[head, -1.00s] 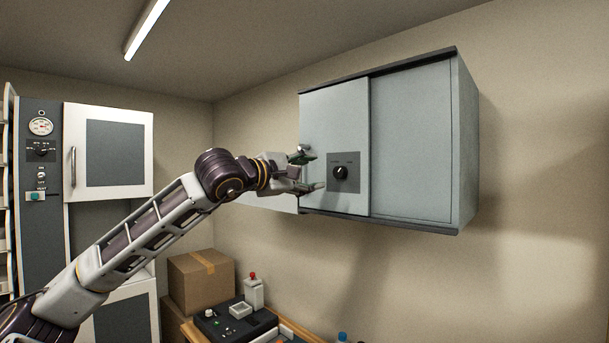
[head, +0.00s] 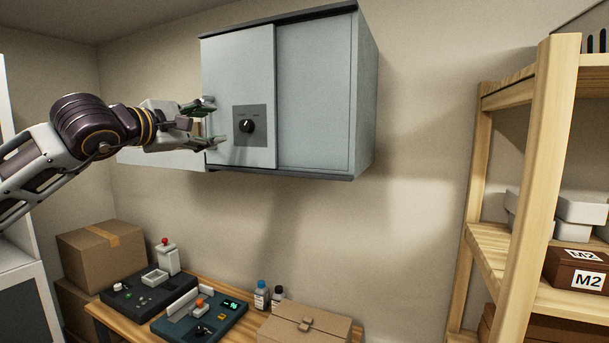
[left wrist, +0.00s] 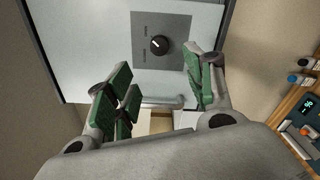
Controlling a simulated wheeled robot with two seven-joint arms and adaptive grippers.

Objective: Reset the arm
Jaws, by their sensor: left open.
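My left gripper (head: 213,124) is open at the left edge of the grey wall cabinet (head: 313,95), in front of its door with the black knob (head: 247,126). In the left wrist view its green-padded fingers (left wrist: 160,95) stand apart with nothing between them that they grip. The knob (left wrist: 159,45) shows beyond the fingertips, and a pale bar-like handle (left wrist: 162,102) shows between the fingers; I cannot tell whether a finger touches it. My right gripper is not in view.
Below, a wooden bench (head: 101,315) holds a dark device (head: 152,295), a teal device (head: 205,318), small bottles (head: 262,295) and a cardboard box (head: 305,326). Stacked boxes (head: 100,257) stand at left. A wooden shelf (head: 537,180) stands at right. The wall between cabinet and shelf is clear.

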